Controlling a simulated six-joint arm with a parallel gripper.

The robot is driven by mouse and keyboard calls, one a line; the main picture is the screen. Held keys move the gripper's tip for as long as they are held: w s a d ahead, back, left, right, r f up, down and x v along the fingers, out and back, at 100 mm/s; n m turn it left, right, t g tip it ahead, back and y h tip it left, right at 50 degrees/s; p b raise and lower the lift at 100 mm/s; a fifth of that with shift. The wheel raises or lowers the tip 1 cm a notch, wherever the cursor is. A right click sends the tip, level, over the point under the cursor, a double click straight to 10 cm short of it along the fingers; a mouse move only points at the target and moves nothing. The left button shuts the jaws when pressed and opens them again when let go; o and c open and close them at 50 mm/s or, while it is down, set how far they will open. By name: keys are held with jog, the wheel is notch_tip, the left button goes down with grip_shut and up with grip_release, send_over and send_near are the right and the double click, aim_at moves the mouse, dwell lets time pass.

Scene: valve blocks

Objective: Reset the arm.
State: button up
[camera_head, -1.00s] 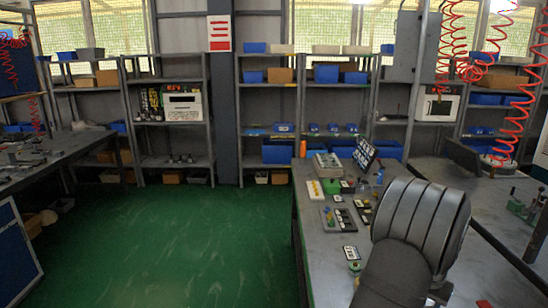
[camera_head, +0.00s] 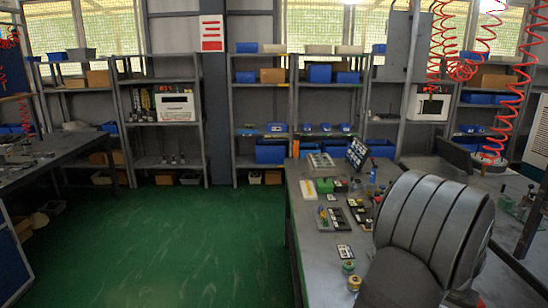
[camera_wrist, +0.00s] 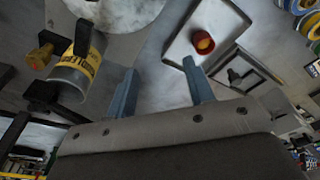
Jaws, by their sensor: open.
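My gripper (camera_wrist: 159,64) shows in the wrist view with its two blue-grey fingers apart and nothing between them. It hangs over a grey surface. Ahead to the right of the fingers is a pale tray (camera_wrist: 180,52) with a red and yellow round part (camera_wrist: 203,42) on it. To the left is a grey cylinder with a yellow label (camera_wrist: 75,70). In the head view my ribbed grey arm fills the lower right, and my gripper cannot be made out there.
In the head view, the workbench (camera_head: 318,257) carries small trays and parts, a tilted dark panel (camera_head: 358,153) and small jars (camera_head: 348,267) close to my arm. Red coiled hoses (camera_head: 520,90) hang at the right. The green floor (camera_head: 150,245) is clear.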

jog(key=s+a+r+m, duration=0.2)
jog(key=s+a+m, duration=0.1)
jog(key=s, duration=0.9)
jog(key=s+a+r+m, duration=0.2)
jog(key=s+a+m, duration=0.1)
jog(key=s, duration=1)
jog(key=shift+g+h, duration=0.3)
jog(key=shift+g, duration=0.1)
jog(key=w+f, duration=0.2)
jog(key=w, duration=0.1)
jog(key=w+f, duration=0.2)
jog(key=w, duration=0.2)
jog(key=w+f, duration=0.2)
jog(key=w, duration=0.2)
jog(key=shift+w+f, duration=0.2)
jog(key=shift+f, duration=0.15)
jog(key=s+r, duration=0.6)
jog(key=s, duration=0.4)
jog(key=w+d+n, duration=0.2)
jog(key=w+d, duration=0.2)
jog(key=w, duration=0.3)
jog(key=shift+r, duration=0.15)
